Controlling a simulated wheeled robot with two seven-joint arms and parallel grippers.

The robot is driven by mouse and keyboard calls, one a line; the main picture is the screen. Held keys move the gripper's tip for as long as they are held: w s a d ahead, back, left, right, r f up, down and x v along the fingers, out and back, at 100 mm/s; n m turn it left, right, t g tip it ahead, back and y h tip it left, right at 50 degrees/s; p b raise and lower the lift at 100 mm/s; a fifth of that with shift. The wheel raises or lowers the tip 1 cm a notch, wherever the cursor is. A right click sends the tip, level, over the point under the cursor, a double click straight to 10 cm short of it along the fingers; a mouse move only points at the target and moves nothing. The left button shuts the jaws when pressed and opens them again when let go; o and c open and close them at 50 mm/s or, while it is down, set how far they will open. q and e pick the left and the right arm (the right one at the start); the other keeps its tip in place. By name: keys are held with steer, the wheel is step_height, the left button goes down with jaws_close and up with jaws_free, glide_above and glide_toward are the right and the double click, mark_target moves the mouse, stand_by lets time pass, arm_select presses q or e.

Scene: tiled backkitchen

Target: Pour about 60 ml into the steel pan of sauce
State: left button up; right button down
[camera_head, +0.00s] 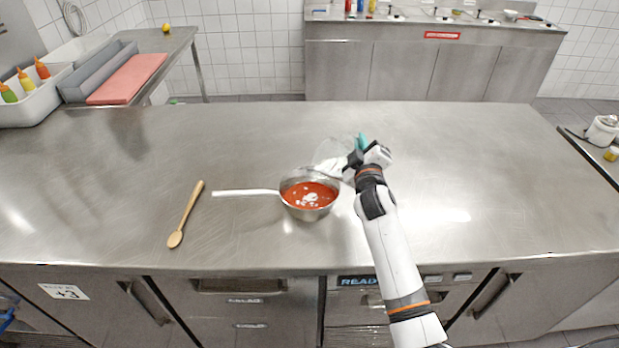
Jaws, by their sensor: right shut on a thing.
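The steel pan (291,206) stands on the steel counter, with its long pale handle pointing left. It holds red sauce (325,194) with white patches at its middle. My right gripper (357,162) is shut on a clear jug (333,150) with a teal part (362,141) showing behind the gripper. The jug is tilted left over the pan's back right rim, with white liquid lying toward its lip. Whether a stream is falling I cannot tell. The gripper hides part of the jug. My left gripper is not in view.
A wooden spoon (186,216) lies on the counter (480,170) left of the pan. A white bin with sauce bottles (42,68), a grey tray and a red board (128,78) are at the back left. The counter's right side is clear.

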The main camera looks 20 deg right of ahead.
steer(key=shift+w+a+r+n, duration=0.2)
steer(key=shift+a+n, duration=0.3)
steer(key=shift+n, duration=0.4)
stand_by(0.6)
steer(key=shift+a+r+n+p, duration=0.25)
steer(key=shift+n+p, duration=0.05)
stand_by(1.0)
steer(key=m, duration=0.1)
steer(key=d+m, duration=0.1)
steer(key=d+f+m, duration=0.1)
steer(key=m, duration=0.1)
steer(key=shift+s+d+f+b, duration=0.1)
steer(key=shift+s+b, duration=0.15)
steer(key=shift+b, duration=0.05)
steer(key=shift+d, duration=0.15)
stand_by(0.4)
steer(key=shift+s+d+f+m, duration=0.2)
steer(key=shift+d+m, duration=0.3)
steer(key=shift+m, duration=0.5)
steer(key=shift+d, duration=0.1)
